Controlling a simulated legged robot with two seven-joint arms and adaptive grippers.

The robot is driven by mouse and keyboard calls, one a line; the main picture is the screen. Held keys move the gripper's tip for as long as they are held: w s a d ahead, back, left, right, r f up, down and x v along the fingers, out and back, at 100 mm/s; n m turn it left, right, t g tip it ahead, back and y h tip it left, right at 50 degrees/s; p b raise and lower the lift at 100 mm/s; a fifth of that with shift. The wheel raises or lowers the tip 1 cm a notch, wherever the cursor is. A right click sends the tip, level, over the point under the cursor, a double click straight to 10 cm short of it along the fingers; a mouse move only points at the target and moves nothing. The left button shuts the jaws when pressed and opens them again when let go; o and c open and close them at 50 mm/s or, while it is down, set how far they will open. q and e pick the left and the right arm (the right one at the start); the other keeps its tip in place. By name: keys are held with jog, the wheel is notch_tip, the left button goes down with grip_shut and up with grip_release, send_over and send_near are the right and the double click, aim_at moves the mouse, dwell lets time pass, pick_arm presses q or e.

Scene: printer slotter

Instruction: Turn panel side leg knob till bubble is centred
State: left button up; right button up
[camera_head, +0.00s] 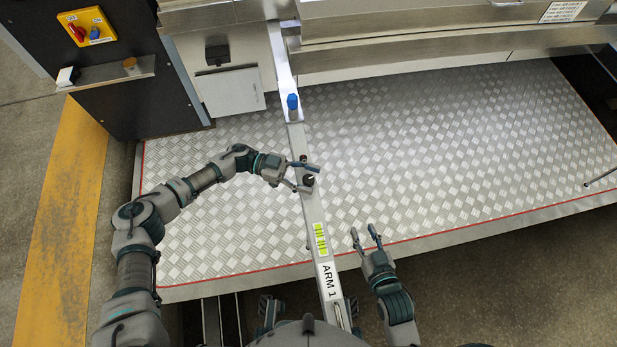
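A long metal arm marked "ARM 1" (329,282) runs from the machine towards me. It carries a yellow-green level vial (320,238); the bubble is too small to make out. A dark knob (308,180) stands on the arm beyond the vial. My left gripper (314,180) reaches in from the left with its fingers spread, one on each side of the dark knob; I cannot tell if they touch it. A blue knob (292,102) stands further along the arm. My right gripper (365,234) is open and empty, to the right of the vial.
A checkered metal platform (450,150) with a red edge line lies under the arm. A dark cabinet (125,105) at the left bears a yellow switch plate (87,33). Machine housing closes off the back. The platform's right side is mostly clear.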

pick_arm(q)
jog(key=shift+a, duration=0.1)
jog(key=v, duration=1.2)
jog(key=shift+f, duration=0.1)
